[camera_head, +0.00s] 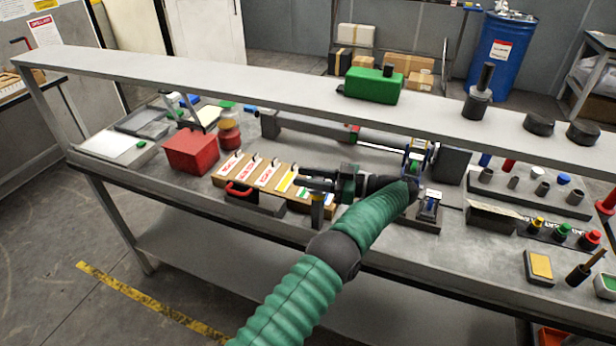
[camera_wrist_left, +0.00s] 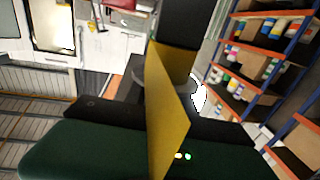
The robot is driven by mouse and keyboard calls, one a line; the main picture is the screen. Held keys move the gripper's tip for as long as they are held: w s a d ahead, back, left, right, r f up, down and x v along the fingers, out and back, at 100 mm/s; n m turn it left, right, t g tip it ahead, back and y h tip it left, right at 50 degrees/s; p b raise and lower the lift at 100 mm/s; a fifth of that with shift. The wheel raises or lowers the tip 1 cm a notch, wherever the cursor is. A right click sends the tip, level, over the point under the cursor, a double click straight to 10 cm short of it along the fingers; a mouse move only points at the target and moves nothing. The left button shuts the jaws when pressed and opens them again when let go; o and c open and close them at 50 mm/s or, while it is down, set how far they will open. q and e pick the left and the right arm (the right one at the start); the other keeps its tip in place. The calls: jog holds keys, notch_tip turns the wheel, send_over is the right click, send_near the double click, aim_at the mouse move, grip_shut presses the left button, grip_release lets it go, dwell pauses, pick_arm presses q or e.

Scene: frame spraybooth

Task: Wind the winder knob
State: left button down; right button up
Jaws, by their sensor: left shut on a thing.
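My left gripper (camera_head: 318,182) reaches over the front of the workbench, with its fingers pointing left in the head view. It is shut on a yellow piece (camera_wrist_left: 168,105), which stands between its dark fingers in the left wrist view. In the head view the yellow piece (camera_head: 318,197) shows just under the fingers, with a grey part below it. A long grey bar mechanism (camera_head: 375,145) lies behind the gripper. At its right end is an upright wheel-like part (camera_head: 415,158) with blue and yellow on it. I cannot tell which part is the winder knob. My right gripper is not in view.
A wooden rack of coloured labels (camera_head: 262,176) and a red box (camera_head: 192,151) stand left of the gripper. A small device (camera_head: 429,208) sits by my wrist. A raised shelf (camera_head: 300,97) runs behind, with a green box (camera_head: 374,85) on it. Capped items (camera_head: 563,232) stand right.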

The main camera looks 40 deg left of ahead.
pick_arm(q)
jog(key=shift+r, duration=0.3)
jog(key=c, duration=1.2)
grip_release()
jog(key=shift+w, duration=0.1)
jog(key=shift+o, duration=0.4)
jog(key=shift+f, duration=0.15)
jog(key=shift+a, duration=0.15)
